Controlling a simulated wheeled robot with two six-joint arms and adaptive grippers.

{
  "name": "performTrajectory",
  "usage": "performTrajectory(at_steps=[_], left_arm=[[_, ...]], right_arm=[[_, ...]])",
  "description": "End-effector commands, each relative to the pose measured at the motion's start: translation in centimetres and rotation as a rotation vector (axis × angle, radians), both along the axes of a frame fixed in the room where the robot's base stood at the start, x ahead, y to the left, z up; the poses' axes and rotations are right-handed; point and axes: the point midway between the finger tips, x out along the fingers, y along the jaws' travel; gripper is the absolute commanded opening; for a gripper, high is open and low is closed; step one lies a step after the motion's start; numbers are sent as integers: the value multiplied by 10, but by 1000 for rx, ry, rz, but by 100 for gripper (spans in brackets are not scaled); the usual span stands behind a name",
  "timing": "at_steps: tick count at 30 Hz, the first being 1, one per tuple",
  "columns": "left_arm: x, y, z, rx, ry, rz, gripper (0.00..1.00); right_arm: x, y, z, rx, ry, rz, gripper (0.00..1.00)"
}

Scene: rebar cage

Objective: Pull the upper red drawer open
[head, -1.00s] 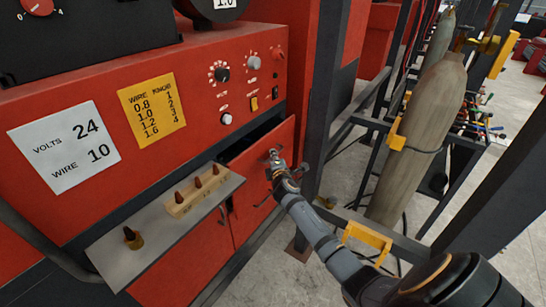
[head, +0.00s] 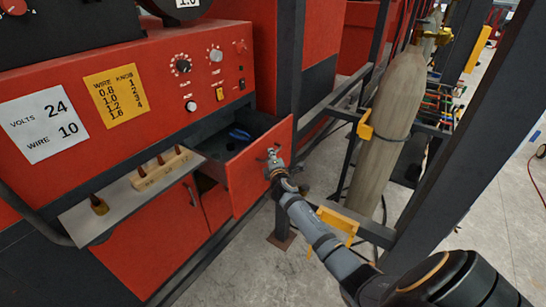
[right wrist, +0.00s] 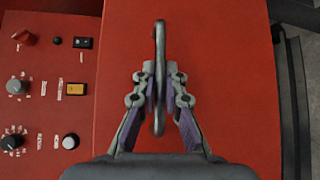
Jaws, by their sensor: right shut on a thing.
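The upper red drawer (head: 258,168) stands out from the red cabinet in the head view, partly open. Its dark inside (head: 222,146) shows, with a blue item (head: 240,134) lying in it. My right gripper (head: 274,160) is at the drawer front. In the right wrist view my right gripper (right wrist: 160,95) is shut on the drawer's metal handle (right wrist: 160,50), a ring-like bar standing between the two fingers. The red drawer front (right wrist: 225,80) fills the picture behind it. My left gripper is not in view.
A grey shelf (head: 100,222) left of the drawer carries a wooden block (head: 160,168) with several brown tips and a small brass piece (head: 98,204). Right of the drawer are a dark post (head: 288,90), a rail with a yellow bracket (head: 338,222), and a grey gas cylinder (head: 383,125).

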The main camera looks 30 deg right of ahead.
Motion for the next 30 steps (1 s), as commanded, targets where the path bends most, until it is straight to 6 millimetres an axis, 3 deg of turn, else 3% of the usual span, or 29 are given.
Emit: performTrajectory(at_steps=[4,5,9,20,23,30], left_arm=[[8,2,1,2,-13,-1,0],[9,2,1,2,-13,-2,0],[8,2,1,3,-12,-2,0],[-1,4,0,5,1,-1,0],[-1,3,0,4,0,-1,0],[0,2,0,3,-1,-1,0]], right_arm=[[0,0,0,-1,0,0,0],[0,0,0,-1,1,0,14],[0,0,0,-1,0,0,33],[-4,2,0,-1,2,0,34],[-17,7,1,-2,1,1,34],[-71,30,9,-1,2,2,34]])
